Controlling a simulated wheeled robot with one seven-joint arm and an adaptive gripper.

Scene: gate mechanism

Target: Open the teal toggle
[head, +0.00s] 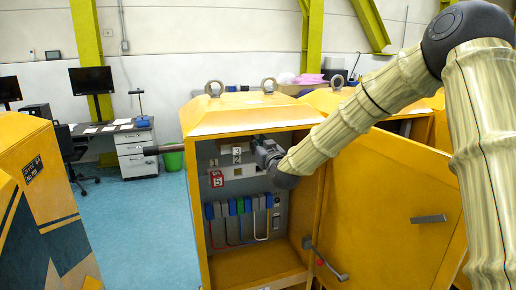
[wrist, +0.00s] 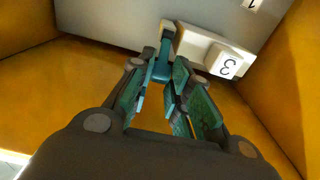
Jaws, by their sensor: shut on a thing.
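The teal toggle (wrist: 163,66) shows in the wrist view at the upper middle, against the grey panel (wrist: 115,18). My gripper (wrist: 165,84) is shut on it, with the green-padded fingers on either side. In the head view my gripper (head: 260,143) reaches into the upper part of the open yellow cabinet (head: 240,118). There the toggle is hidden behind my gripper and I cannot tell its angle.
The cabinet door (head: 392,205) stands open on the right, below my arm. Another yellow cabinet (head: 45,190) stands at left. Blue floor (head: 135,230) between is clear.

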